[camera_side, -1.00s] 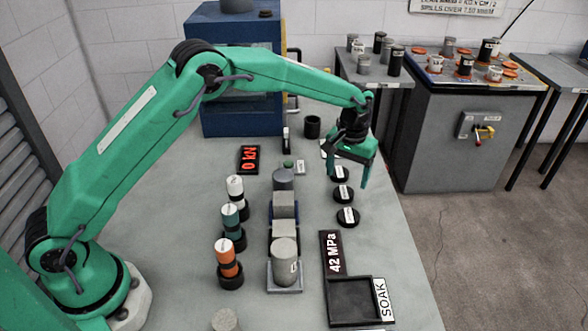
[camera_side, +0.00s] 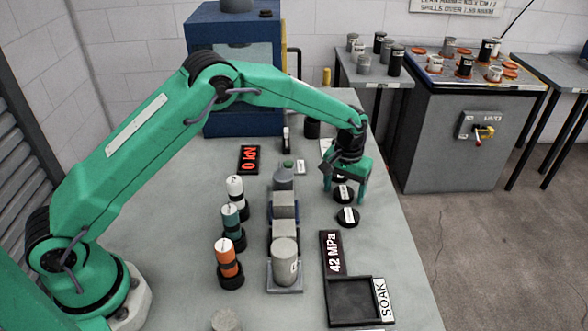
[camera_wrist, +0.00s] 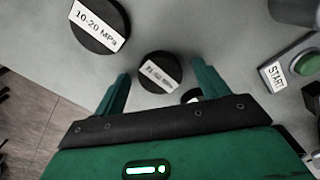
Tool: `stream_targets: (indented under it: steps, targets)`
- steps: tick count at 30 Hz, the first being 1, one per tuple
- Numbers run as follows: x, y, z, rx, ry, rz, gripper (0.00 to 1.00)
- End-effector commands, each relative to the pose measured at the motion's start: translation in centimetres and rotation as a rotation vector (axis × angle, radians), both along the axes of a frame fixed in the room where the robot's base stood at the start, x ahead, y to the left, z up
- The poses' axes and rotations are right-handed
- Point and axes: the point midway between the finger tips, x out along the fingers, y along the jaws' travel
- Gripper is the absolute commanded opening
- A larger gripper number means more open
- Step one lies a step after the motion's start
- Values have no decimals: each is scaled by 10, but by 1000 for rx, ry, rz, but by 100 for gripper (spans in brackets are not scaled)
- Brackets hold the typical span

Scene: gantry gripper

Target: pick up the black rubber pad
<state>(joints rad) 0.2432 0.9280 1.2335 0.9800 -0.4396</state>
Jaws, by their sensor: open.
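Round black pads with white labels stand in a row on the grey table. The middle pad (camera_side: 343,187) is under my gripper (camera_side: 344,198). The near pad (camera_side: 348,217) lies clear of it, and the far pad is hidden behind my gripper. In the wrist view, a pad (camera_wrist: 158,75) with a hard-to-read label shows between and just beyond my fingertips (camera_wrist: 164,75). Another pad labelled 10-20 MPa (camera_wrist: 98,25) lies up and to the left. My gripper is open and empty, pointing down with a finger on either side of the middle pad. Contact cannot be told.
Grey blocks and cylinders (camera_side: 284,262) stand left of the pads. Orange, teal and white cylinders (camera_side: 229,262) stand further left. A green START button (camera_wrist: 307,62) is at the right in the wrist view.

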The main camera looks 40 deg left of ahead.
Motion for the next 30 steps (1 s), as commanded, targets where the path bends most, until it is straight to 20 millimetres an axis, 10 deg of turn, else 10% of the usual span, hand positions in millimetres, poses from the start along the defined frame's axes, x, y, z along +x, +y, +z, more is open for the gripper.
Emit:
stream_targets:
  steps: [9, 16, 30]
  targets:
    - [0, 0, 0, 0, 0, 0, 72]
    - [0, 0, 0, 0, 0, 0, 26]
    - [0, 0, 7, -1, -1, 0, 26]
